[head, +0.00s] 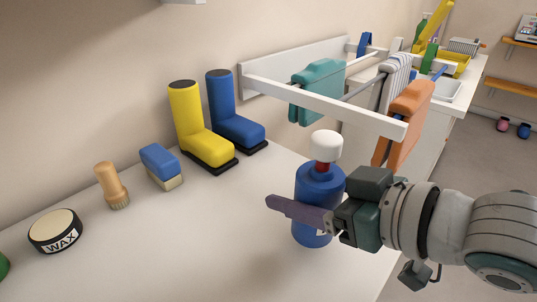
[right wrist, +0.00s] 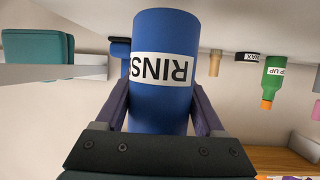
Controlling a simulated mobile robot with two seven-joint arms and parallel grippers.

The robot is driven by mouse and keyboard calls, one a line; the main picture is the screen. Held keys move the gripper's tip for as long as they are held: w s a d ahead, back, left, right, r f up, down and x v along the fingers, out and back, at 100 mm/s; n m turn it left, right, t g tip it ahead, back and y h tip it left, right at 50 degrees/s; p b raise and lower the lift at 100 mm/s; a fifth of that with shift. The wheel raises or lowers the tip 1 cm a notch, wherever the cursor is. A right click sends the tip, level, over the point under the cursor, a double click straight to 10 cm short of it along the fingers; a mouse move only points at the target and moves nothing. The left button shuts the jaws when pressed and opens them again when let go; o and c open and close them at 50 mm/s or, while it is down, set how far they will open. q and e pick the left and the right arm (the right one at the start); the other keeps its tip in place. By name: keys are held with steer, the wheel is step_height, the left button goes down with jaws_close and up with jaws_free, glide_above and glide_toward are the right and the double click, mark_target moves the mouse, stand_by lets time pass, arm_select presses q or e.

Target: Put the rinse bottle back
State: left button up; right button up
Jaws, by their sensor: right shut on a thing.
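The rinse bottle is blue with a white cap and a red neck, and it stands upright at the right side of the white counter in the head view (head: 319,186). In the right wrist view the bottle (right wrist: 162,100) fills the middle, with a white label reading "RINS" upside down. My right gripper (head: 305,215) is shut on the bottle's body, one finger across its front. Its two fingers also show on either side of the bottle in the right wrist view (right wrist: 160,112). Whether the bottle's base touches the counter is unclear. My left gripper is not in view.
A white rack (head: 330,100) with hanging cloths is just behind the bottle. The counter's front middle is clear.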

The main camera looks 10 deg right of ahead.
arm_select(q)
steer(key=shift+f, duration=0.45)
arm_select(e)
steer(key=shift+f, duration=1.3)
arm_select(q)
steer(key=shift+b, duration=0.3)
arm_select(e)
steer(key=shift+f, duration=0.1)
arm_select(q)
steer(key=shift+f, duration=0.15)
arm_select(e)
steer(key=shift+f, duration=0.15)
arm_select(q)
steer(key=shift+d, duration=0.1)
arm_select(e)
steer(key=o, duration=1.5)
